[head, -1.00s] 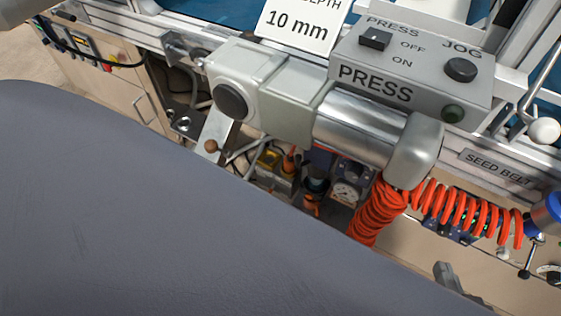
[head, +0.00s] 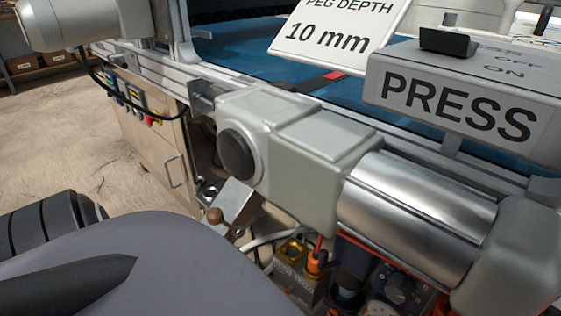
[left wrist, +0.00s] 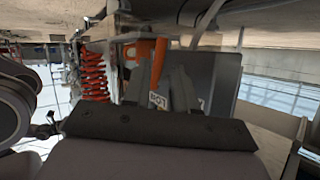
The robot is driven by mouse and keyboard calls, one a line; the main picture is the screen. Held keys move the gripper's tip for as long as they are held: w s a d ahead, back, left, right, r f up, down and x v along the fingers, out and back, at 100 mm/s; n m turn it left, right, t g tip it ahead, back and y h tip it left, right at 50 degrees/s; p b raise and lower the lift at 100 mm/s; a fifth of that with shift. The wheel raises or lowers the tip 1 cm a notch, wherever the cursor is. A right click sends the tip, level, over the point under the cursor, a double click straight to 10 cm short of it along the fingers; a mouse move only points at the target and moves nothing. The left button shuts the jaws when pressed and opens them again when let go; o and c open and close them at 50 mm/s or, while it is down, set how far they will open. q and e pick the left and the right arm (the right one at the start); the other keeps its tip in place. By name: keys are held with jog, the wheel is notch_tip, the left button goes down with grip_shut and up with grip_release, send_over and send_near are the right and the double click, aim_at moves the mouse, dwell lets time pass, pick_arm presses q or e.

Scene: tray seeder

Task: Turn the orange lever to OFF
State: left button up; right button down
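In the left wrist view, a long orange bar (left wrist: 159,62), likely the orange lever, stands in front of a dark grey panel (left wrist: 214,80). My left gripper (left wrist: 159,72) has its two dark fingers apart, with the bar showing in the gap between them. I cannot tell whether either finger touches it. A small white label (left wrist: 158,100) with unclear lettering shows between the fingers. In the head view, a small orange part (head: 317,260) shows low under the machine, beside a brass-coloured block (head: 292,252). I cannot read any OFF mark for the lever. My right gripper is out of view.
A grey motor housing (head: 310,165) with a shiny cylinder (head: 415,215) hangs over the low parts. The PRESS box (head: 470,100) and a 10 mm sign (head: 330,40) stand above. A coiled red hose (left wrist: 94,75) is beside the gripper. Bare floor (head: 60,130) lies at left.

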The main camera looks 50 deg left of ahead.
pick_arm(q)
jog(key=b+x, duration=0.1)
jog(key=x, duration=0.4)
jog(key=shift+c, duration=0.2)
grip_shut()
jog(key=shift+w+f+h, duration=0.1)
jog(key=shift+h, duration=0.2)
jog(key=shift+d+n+t, duration=0.1)
jog(key=shift+n+t, duration=0.2)
jog(key=shift+o, duration=0.2)
grip_release()
